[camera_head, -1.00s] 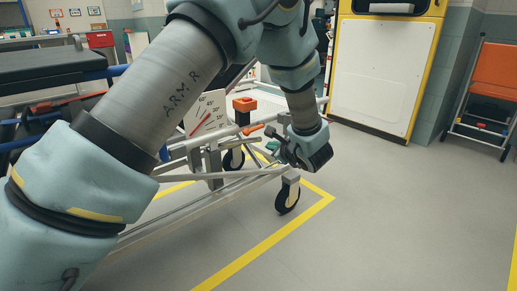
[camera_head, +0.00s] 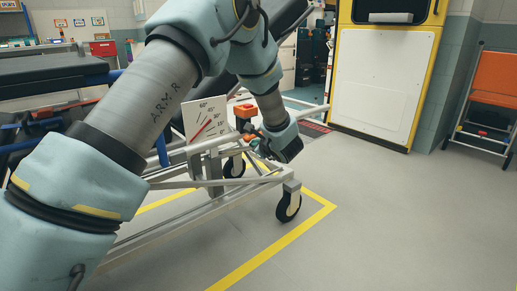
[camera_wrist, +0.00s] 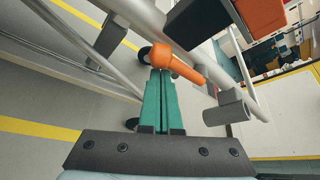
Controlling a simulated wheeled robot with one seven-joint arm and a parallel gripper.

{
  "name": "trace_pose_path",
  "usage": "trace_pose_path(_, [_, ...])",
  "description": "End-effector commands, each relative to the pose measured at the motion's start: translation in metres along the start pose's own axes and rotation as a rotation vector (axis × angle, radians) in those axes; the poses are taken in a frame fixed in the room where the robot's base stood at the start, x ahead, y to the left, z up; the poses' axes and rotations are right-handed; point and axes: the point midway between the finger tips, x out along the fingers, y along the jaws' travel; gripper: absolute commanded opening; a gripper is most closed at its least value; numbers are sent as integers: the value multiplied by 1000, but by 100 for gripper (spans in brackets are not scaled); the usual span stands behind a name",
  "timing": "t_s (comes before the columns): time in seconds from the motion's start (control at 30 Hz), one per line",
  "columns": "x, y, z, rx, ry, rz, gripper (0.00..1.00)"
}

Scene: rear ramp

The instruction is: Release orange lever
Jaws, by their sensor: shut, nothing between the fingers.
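The orange lever (camera_wrist: 175,62) shows in the wrist view as a rounded handle beside a grey rail of the wheeled stretcher frame (camera_head: 235,193). My gripper (camera_wrist: 162,75) has its two teal fingers shut together, with nothing between them. The fingertips lie right at the lever's rounded end in the wrist view and overlap it; I cannot tell whether they touch. In the head view my gripper (camera_head: 251,139) is small and partly hidden beside the frame's end. The lever is hard to make out there.
An orange block (camera_head: 244,111) sits on the frame near a white angle scale (camera_head: 206,118). Black caster wheels (camera_head: 288,207) stand on the floor. A yellow-edged white cabinet (camera_head: 380,80) and an orange chair (camera_head: 491,72) are at the right. The right floor is clear.

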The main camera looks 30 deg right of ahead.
Motion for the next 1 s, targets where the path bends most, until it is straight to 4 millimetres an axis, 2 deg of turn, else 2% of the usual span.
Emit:
trace_pose_path(0.33, [-1, -2, 2, 10, -1, 6, 0])
trace_pose_path(0.6, [-6, -8, 10, 114, -2, 60, 0])
trace_pose_path(1.0, [-7, -8, 13, 112, -1, 61, 0])
